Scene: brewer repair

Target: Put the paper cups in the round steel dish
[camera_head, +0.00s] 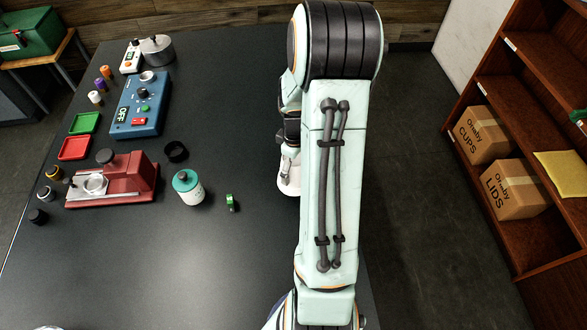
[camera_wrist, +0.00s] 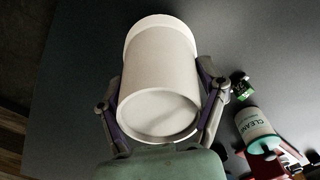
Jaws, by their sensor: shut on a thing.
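In the head view, part of the white cup (camera_head: 288,184) shows at the left edge of my arm, low over or on the table; my arm hides the rest. A round steel vessel (camera_head: 158,50) stands at the far left of the table; I cannot tell whether it is the dish.
A white and teal cleaner tub (camera_head: 188,188) and a small green item (camera_head: 231,202) stand left of my gripper. A red machine (camera_head: 120,182), a blue device (camera_head: 142,103) and red and green trays (camera_head: 84,124) lie farther left. The front table area is mostly clear.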

